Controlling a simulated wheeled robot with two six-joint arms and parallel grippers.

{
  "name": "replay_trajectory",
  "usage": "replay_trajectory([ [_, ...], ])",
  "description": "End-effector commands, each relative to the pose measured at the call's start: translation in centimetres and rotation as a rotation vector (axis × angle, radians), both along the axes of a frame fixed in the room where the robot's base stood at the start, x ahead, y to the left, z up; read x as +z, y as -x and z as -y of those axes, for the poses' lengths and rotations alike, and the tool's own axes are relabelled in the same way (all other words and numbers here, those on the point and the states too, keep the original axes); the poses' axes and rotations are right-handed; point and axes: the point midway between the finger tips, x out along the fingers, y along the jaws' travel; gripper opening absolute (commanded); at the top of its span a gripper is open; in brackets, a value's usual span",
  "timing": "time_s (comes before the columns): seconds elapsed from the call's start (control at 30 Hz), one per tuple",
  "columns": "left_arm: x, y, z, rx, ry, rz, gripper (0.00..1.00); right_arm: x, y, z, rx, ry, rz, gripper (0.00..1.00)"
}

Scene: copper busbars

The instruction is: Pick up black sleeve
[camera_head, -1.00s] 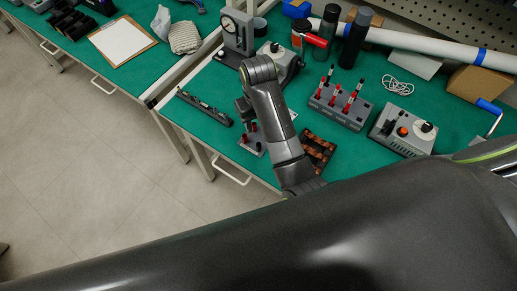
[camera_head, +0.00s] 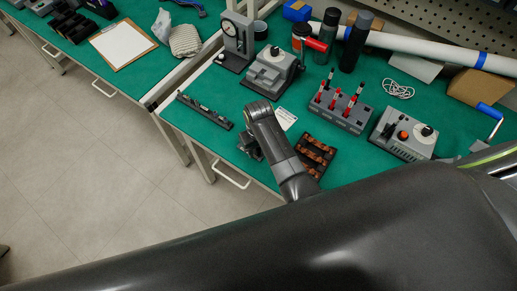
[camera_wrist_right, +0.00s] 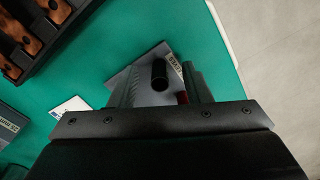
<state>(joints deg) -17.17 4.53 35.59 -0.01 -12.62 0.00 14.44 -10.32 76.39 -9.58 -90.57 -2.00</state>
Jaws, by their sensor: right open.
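A black sleeve (camera_wrist_right: 159,72) stands on a small grey plate (camera_wrist_right: 150,55) in the right wrist view. My right gripper (camera_wrist_right: 161,80) is open, with one finger on each side of the sleeve in that view. I cannot tell whether the fingers touch it. A red piece (camera_wrist_right: 182,97) shows beside the right-hand finger, partly hidden. In the head view my right gripper (camera_head: 249,146) is over the front of the green table, and my arm hides the sleeve. My left gripper is not in view.
A black tray with copper busbars (camera_head: 317,153) lies just right of my right gripper. A grey rack with red-handled tools (camera_head: 339,107), a control box (camera_head: 403,133) and a grey machine (camera_head: 271,72) stand behind. A narrow dark rail (camera_head: 205,110) lies to the left.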

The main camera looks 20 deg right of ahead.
Motion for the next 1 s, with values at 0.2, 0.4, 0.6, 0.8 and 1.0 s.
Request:
replay_trajectory([
  [0.2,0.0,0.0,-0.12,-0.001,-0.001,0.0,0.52,-0.66,-0.02,0.01,-0.001,0.0,0.001,0.44],
  [0.4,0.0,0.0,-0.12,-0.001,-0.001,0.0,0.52,-0.64,-0.01,0.02,-0.001,0.0,0.001,0.33],
  [0.6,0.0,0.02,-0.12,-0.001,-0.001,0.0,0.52,-0.62,0.0,0.02,0.0,0.0,0.001,0.11],
  [0.8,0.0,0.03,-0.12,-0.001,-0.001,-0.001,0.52,-0.62,0.0,0.02,0.0,0.0,0.0,0.11],
  [1.0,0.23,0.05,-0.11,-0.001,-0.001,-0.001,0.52,-0.4,0.0,0.02,0.0,0.0,0.0,0.11],
])
